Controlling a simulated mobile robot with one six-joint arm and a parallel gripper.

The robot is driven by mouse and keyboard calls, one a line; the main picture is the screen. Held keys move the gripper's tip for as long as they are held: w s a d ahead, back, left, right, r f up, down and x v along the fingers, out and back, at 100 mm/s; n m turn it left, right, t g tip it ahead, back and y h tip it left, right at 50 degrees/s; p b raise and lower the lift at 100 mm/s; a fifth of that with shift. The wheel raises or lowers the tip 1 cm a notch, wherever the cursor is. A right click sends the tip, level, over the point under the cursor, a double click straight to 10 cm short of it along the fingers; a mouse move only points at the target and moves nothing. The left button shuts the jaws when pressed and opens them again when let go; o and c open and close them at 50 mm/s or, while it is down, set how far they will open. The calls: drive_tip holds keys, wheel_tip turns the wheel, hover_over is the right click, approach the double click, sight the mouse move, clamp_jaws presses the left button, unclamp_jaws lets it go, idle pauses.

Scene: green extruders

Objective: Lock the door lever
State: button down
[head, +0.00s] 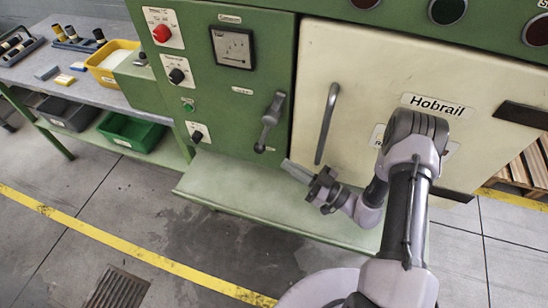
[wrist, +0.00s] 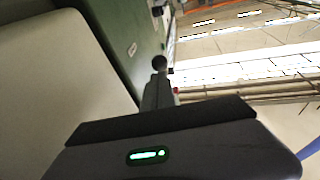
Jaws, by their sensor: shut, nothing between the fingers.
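The door lever (head: 269,122) is a grey handle on the green panel, just left of the cream door (head: 350,70). It hangs down, tilted slightly left, with a round dark knob at its lower end. My gripper (head: 288,165) is below and right of the knob, its fingers shut and empty, pointing left. The two look apart in the head view. In the wrist view the shut fingers (wrist: 156,92) point at a dark round knob (wrist: 159,62), which seems to be the lever's end; the gap there is hard to judge. The door looks closed.
A long grey handle (head: 327,123) is fixed on the door just above my gripper. A green ledge (head: 235,195) runs below the panel. A workbench (head: 100,95) with a yellow bin (head: 112,62) stands at the left. The floor in front is clear.

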drive_tip(key=b+x, duration=0.1)
drive_tip(key=x, duration=0.5)
drive_tip(key=shift+a, duration=0.1)
